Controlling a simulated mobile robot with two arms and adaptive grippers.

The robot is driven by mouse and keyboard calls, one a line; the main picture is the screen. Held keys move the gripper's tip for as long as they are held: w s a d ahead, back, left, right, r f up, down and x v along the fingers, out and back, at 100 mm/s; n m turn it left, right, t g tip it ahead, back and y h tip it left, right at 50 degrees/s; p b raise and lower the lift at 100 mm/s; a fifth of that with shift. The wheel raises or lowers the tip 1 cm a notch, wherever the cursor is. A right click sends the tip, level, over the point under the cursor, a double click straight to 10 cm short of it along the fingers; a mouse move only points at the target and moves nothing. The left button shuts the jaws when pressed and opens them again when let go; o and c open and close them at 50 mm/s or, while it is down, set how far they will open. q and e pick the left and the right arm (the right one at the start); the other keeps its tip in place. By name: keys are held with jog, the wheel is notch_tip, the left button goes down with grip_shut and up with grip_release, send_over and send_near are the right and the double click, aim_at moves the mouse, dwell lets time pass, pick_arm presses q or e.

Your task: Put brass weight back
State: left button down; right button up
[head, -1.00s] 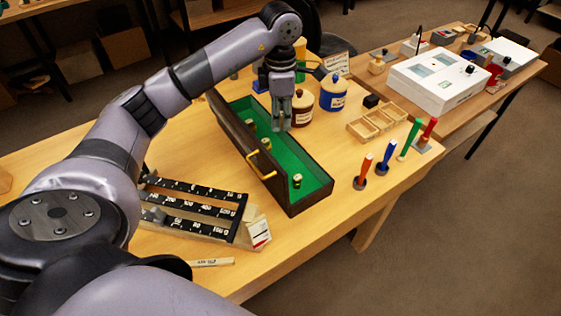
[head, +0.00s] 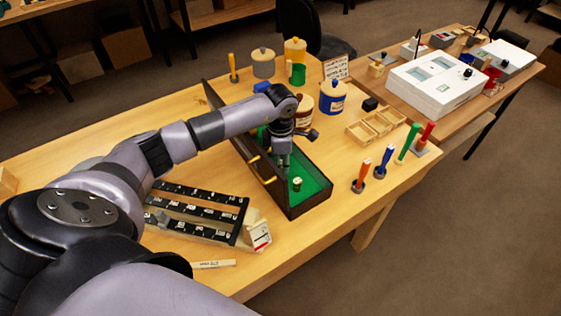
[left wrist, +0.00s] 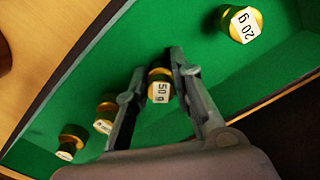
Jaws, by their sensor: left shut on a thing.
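The open dark wooden case (head: 291,207) with a green lining stands on the bench. My left gripper (head: 283,166) reaches down into the case. In the left wrist view its fingers (left wrist: 158,66) are shut on a brass weight labelled 50 g (left wrist: 160,92), low over or on the green floor; I cannot tell which. A brass 20 g weight (left wrist: 242,24) stands on the green floor to the right and also shows in the head view (head: 297,184). Two more brass weights (left wrist: 104,117) (left wrist: 70,142) stand to the left, their labels hard to read. My right gripper is out of view.
A black-railed rack (head: 205,212) lies left of the case. A blue jar (head: 333,98) and a brown jar (head: 302,104) stand behind it. A wooden divided tray (head: 375,128) and upright coloured-handled tools (head: 362,175) are to the right.

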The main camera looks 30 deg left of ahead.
pick_arm(q)
jog(key=shift+f, duration=0.1)
jog(key=c, duration=1.4)
grip_release()
jog(key=shift+r, duration=0.2)
notch_tip(320, 180, up, 12)
jog(key=b, duration=0.2)
